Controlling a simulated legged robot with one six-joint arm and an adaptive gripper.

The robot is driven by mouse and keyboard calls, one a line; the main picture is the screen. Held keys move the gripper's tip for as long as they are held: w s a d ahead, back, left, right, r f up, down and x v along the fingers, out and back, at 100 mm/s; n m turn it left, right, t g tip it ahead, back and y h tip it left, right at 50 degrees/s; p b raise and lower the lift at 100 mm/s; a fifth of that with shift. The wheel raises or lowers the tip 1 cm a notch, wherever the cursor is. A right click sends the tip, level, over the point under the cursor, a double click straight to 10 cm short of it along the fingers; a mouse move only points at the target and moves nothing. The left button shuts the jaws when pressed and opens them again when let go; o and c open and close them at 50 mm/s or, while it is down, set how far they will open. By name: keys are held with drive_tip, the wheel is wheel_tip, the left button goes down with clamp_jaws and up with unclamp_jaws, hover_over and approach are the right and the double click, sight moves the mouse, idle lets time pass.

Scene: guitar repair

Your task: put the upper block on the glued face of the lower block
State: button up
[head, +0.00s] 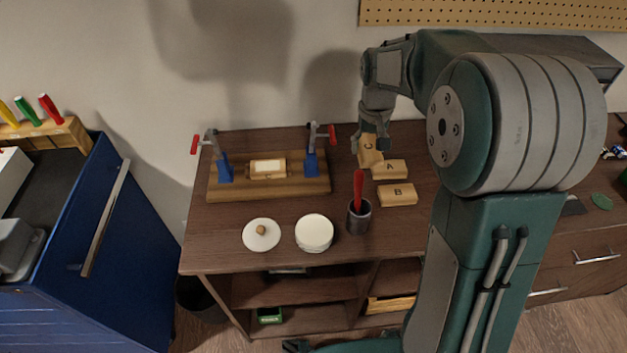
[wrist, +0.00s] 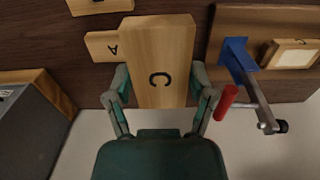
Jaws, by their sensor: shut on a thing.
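The wooden block C (head: 369,159) is between the fingers of my gripper (head: 373,140), which is shut on it. In the wrist view block C (wrist: 160,50) fills the middle, its letter facing the camera, with a finger on each side. It appears raised above the table. The lower block (head: 268,168), with a pale glued face up, lies on the wooden clamp board (head: 230,190) to the left. That block also shows at the right of the wrist view (wrist: 292,54). My gripper is apart from it.
Blocks A (head: 390,170) and B (head: 397,195) lie near block C. Two blue clamps (head: 224,168) with red handles stand on the board. A dark cup (head: 359,218) with a red-handled tool, a white jar (head: 314,233) and a lid (head: 262,238) stand in front.

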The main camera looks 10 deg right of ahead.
wheel_tip(320, 180, down, 12)
drive_tip(key=shift+r, duration=0.1)
idle(0.5)
drive_tip(key=o, duration=1.1)
